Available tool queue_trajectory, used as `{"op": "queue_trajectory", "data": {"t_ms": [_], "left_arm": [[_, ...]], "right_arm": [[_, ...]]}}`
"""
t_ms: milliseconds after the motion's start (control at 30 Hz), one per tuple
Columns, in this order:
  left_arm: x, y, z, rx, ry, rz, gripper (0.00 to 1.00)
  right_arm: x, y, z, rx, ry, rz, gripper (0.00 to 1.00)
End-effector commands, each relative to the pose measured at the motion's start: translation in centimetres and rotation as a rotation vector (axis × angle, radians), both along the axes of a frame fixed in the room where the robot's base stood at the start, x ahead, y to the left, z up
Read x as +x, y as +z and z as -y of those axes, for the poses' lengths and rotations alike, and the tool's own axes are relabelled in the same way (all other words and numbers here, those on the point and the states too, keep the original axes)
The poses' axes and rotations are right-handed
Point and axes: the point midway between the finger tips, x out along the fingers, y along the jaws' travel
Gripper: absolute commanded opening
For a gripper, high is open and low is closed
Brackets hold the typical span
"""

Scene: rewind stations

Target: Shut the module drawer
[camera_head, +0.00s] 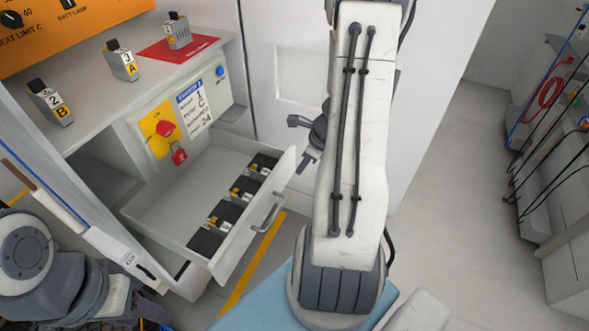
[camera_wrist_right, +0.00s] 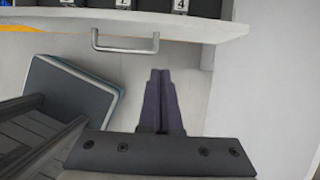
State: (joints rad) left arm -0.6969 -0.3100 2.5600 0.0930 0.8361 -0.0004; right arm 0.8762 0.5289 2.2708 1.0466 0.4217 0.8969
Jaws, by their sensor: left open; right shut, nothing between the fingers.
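The module drawer (camera_head: 228,232) is pulled out of the white cabinet. Inside it lie several dark slots holding small numbered modules (camera_head: 240,193). Its grey bar handle (camera_head: 268,214) is on the front face. In the right wrist view the drawer front (camera_wrist_right: 190,24) and handle (camera_wrist_right: 125,46) are at the top. My right gripper (camera_head: 301,169) is shut and empty, beyond the front panel in the head view. Its closed fingertips (camera_wrist_right: 160,73) point toward the handle, apart from it. My left gripper (camera_head: 145,308) is low at the left edge, partly cut off, open, away from the drawer.
Modules (camera_head: 122,62) stand on the shelf above, one on a red mat (camera_head: 178,49). A red knob (camera_head: 165,130) and padlock (camera_head: 180,153) are on the cabinet panel. Cables hang at right; the floor between is clear.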

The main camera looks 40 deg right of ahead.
Motion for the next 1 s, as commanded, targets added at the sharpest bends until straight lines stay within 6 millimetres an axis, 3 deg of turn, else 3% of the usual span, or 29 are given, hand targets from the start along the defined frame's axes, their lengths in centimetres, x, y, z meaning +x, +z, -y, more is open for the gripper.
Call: {"op": "queue_trajectory", "data": {"t_ms": [100,367,600,1000], "left_arm": [[0.0,-1.7,0.0,0.0,0.0,0.0,0.5],[0.0,-4.3,0.0,0.0,0.0,0.0,0.5],[0.0,-2.9,0.0,0.0,0.0,0.0,0.5],[0.0,-2.8,0.0,0.0,0.0,0.0,0.5]], "right_arm": [[0.8,-3.0,-0.5,0.003,0.004,-0.003,0.0],[2.8,-8.0,-1.3,0.001,0.007,-0.002,0.0],[5.8,-7.3,-2.6,-0.001,0.01,-0.001,0.0],[6.6,-7.4,-2.8,-0.001,0.007,-0.001,0.0]]}}
